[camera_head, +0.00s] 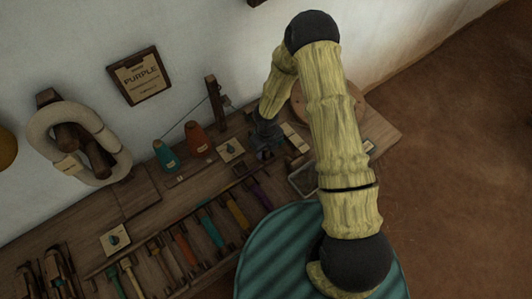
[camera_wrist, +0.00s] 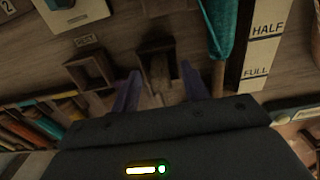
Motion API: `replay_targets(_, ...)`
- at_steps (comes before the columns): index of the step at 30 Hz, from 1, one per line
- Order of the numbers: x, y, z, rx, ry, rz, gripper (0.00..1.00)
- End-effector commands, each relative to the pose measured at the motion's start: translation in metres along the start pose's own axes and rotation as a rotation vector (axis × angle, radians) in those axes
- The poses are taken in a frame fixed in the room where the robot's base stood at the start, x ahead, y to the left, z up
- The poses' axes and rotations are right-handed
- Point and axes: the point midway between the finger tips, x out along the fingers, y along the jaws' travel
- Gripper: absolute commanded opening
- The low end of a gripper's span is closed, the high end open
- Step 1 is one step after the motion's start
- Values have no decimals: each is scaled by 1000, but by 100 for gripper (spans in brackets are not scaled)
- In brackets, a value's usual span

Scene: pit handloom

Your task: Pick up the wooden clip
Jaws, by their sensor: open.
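In the wrist view, a small brown wooden piece (camera_wrist: 159,68), which looks like the wooden clip, stands on the bench between and just beyond my fingertips. My gripper (camera_wrist: 158,88) is open, with one purple-grey finger on each side of that piece. I cannot tell whether the fingers touch it. My gripper also shows in the head view (camera_head: 265,140), low over the back of the wooden bench (camera_head: 140,190). The clip cannot be made out in the head view.
In the wrist view, a small wooden frame (camera_wrist: 91,70) stands left of the clip. A teal tapered object (camera_wrist: 221,35) and a HALF/FULL card (camera_wrist: 262,50) are close on the right. Several colored bobbins (camera_head: 210,228) lie in a rack along the bench front.

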Motion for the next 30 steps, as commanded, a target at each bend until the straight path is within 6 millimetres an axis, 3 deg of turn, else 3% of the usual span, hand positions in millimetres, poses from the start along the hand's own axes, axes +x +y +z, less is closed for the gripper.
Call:
replay_targets(3,0,0,0,1,0,0,42)
replay_targets(9,0,-1,0,1,0,0,2)
replay_targets(10,0,-1,0,1,0,0,0)
replay_targets(20,-4,-1,0,2,0,0,0)
replay_targets(23,-14,-1,0,3,-1,1,0)
replay_targets(30,-59,-2,0,4,-3,0,0)
